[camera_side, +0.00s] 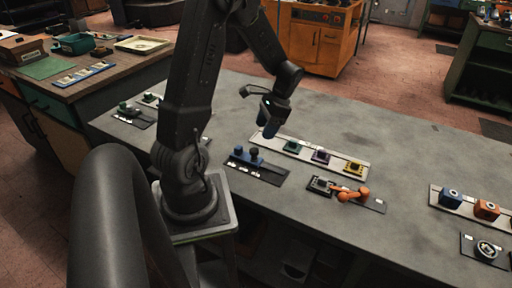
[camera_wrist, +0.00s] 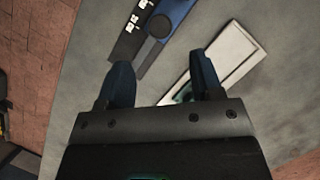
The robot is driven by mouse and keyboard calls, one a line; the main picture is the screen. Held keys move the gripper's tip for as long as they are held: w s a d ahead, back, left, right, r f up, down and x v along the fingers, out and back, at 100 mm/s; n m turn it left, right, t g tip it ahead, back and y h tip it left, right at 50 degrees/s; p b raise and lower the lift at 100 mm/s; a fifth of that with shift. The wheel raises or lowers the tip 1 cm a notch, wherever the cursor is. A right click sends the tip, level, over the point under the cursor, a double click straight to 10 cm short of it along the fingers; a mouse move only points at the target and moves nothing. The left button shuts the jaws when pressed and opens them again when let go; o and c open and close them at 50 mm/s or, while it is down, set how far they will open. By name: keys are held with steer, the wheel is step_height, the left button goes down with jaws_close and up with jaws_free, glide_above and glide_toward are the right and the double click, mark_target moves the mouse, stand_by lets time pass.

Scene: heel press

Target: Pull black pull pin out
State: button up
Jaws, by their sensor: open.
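I cannot pick out the black pull pin for certain in either view. A small black block (camera_side: 321,184) sits on a dark plate beside an orange jointed lever (camera_side: 350,194), right of the middle of the bench. My gripper (camera_side: 269,127) is above the bench, over the left end of a pale strip, well left of that block. In the wrist view its two blue-dark fingers (camera_wrist: 162,80) stand wide apart with nothing between them. The block and lever are not visible in the wrist view.
The pale strip (camera_side: 264,144) carries green, purple and yellow pieces; part shows in the wrist view (camera_wrist: 234,58). Blue and orange blocks (camera_side: 487,209) stand at right. The bench's back right (camera_side: 375,125) is mostly clear.

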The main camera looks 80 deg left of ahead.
mark_target(255, 150)
steer(key=x, duration=0.8)
